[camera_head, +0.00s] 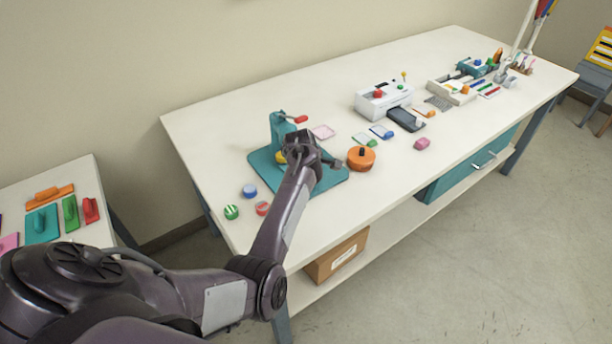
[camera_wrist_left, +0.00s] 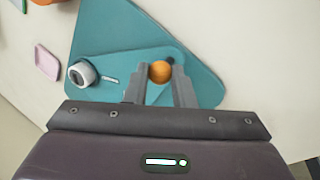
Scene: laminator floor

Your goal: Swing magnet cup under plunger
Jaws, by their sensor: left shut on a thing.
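A teal press (camera_head: 281,128) with a red handle stands on a teal base plate (camera_head: 262,172) at the near left of the table. In the left wrist view, a teal arm with rounded ends (camera_wrist_left: 118,66) lies over the plate. A white round cup with a dark centre (camera_wrist_left: 82,74), seemingly the magnet cup, sits at its left end. An orange-yellow ball knob (camera_wrist_left: 160,71) is at the other end. My left gripper (camera_wrist_left: 160,88) is shut on this knob. In the head view the knob is a yellow patch (camera_head: 281,157) beside my wrist. The plunger is hidden or unclear.
An orange round container (camera_head: 361,158) stands just right of the plate. Blue (camera_head: 250,190), green (camera_head: 231,212) and red (camera_head: 262,208) round pieces lie at front left. A white box (camera_head: 384,100) stands farther right.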

